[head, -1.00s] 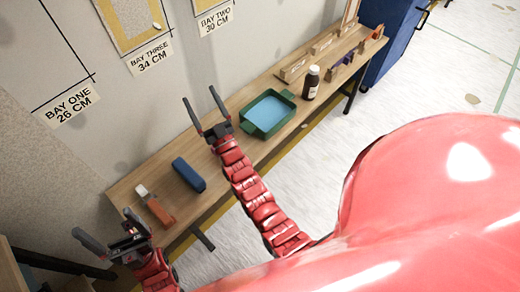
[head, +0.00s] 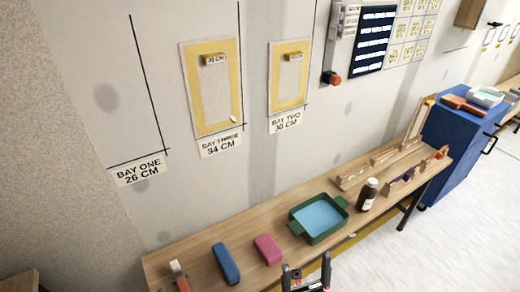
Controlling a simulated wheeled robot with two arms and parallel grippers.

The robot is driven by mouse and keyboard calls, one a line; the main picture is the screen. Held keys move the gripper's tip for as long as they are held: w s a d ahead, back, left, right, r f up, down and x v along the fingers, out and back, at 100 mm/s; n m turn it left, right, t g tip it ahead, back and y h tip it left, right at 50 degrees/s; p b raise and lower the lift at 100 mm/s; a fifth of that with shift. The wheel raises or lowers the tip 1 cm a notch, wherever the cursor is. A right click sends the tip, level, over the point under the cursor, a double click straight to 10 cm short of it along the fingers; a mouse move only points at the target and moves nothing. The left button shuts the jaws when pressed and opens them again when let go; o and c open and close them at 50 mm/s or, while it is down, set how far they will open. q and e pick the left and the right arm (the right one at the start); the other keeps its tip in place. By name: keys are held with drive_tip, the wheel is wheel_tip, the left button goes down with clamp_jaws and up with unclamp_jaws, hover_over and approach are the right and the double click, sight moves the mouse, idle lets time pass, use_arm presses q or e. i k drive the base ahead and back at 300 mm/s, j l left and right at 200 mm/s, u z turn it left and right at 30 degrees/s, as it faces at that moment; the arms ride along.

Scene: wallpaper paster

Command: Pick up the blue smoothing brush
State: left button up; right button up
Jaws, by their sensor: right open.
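The blue smoothing brush (head: 226,263) appears to be the dark blue block lying on the wooden bench in the head view, between a pink block and an orange-and-white tool. My right gripper (head: 306,264) is at the bottom edge of the view, to the right of the blue block and clearly apart from it. Its two fingers are spread and nothing shows between them. Only the end of this gripper is in view. My left gripper is out of view.
The pink block (head: 268,249) lies right of the blue one; the orange-and-white tool (head: 179,276) lies left. A green tray (head: 294,229) with blue contents, a dark bottle (head: 368,194) and wooden racks stand farther right along the bench (head: 190,241). The wall rises behind.

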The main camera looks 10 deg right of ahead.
sight(232, 275)
drive_tip(key=l+u, duration=0.4)
drive_tip(key=l, duration=0.2)
drive_tip(key=l+u, duration=0.4)
drive_tip(key=l, duration=0.25)
drive_tip(key=l+u, duration=0.4)
drive_tip(key=l, duration=0.25)
drive_tip(key=k, duration=0.05)
